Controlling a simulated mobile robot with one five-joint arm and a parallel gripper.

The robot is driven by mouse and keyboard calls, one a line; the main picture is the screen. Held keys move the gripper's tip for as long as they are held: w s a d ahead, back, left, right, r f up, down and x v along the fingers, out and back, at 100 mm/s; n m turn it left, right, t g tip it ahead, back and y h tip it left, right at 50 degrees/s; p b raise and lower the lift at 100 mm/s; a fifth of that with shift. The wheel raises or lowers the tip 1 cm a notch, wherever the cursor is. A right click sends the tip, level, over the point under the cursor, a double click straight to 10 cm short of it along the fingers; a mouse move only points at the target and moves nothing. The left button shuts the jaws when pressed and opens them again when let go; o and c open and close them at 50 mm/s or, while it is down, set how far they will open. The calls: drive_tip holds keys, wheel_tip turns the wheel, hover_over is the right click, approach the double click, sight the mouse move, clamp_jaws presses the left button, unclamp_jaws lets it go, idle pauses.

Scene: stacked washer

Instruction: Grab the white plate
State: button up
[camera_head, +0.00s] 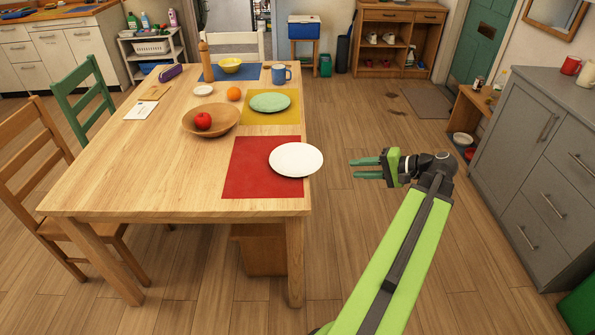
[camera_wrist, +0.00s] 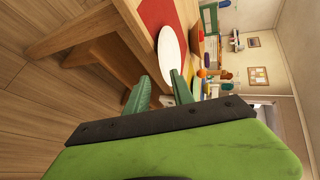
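The white plate (camera_head: 296,159) lies on the red placemat (camera_head: 250,170) at the right edge of the wooden table (camera_head: 110,165), with part of its rim over the edge. My gripper (camera_head: 364,168) is to the right of the plate, apart from it, with its green fingers pointing left towards it. In the wrist view the plate (camera_wrist: 172,55) shows edge-tilted beyond the fingertips. The two fingers (camera_wrist: 158,85) are spread with nothing between them.
A green plate (camera_head: 270,102) lies on a yellow placemat behind the white plate. A wooden bowl (camera_head: 211,119) with a red apple (camera_head: 203,120) stands to its left. Grey drawers (camera_head: 545,150) stand at the right.

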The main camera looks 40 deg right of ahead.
drive_tip(key=s+d, duration=0.2)
drive_tip(key=b, duration=0.5)
approach(310, 168)
drive_tip(key=shift+t+h, duration=0.3)
drive_tip(key=b+x, duration=0.1)
drive_tip(key=x, duration=0.1)
drive_tip(key=f+b+x, duration=0.1)
drive_tip(key=x, duration=0.2)
drive_tip(key=shift+w+a, duration=0.1)
drive_tip(key=shift+w, duration=0.35)
clamp_jaws()
idle(0.4)
